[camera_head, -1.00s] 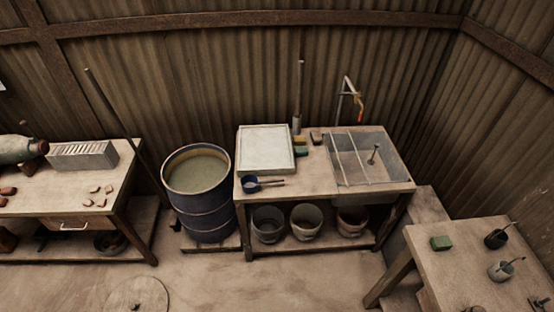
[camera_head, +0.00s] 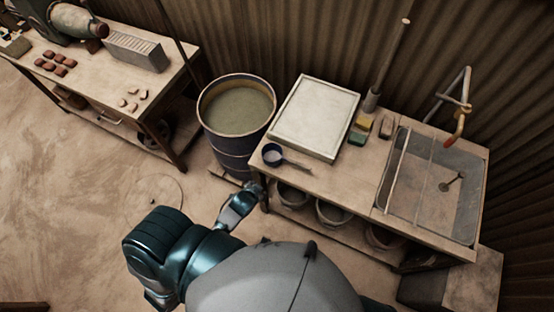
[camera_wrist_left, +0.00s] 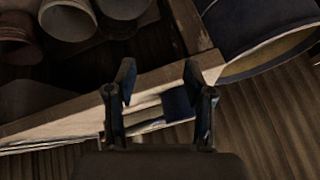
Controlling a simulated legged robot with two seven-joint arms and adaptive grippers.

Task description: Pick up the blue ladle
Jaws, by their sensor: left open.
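The blue ladle (camera_head: 272,154) lies on the wooden workbench (camera_head: 330,185), near its front left corner, with its handle pointing right. My left gripper (camera_head: 258,188) is just in front of and below that corner, apart from the ladle. In the left wrist view the two fingers of my left gripper (camera_wrist_left: 158,78) are spread with nothing held. A dark blue patch, seemingly the ladle (camera_wrist_left: 178,104), shows beyond them near the right finger. My right gripper is not in view.
A blue barrel (camera_head: 235,145) of murky liquid stands close left of the bench. A white-topped board (camera_head: 315,115) lies behind the ladle. A sink (camera_head: 430,190) is at the right. Buckets (camera_head: 333,212) stand on the shelf below.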

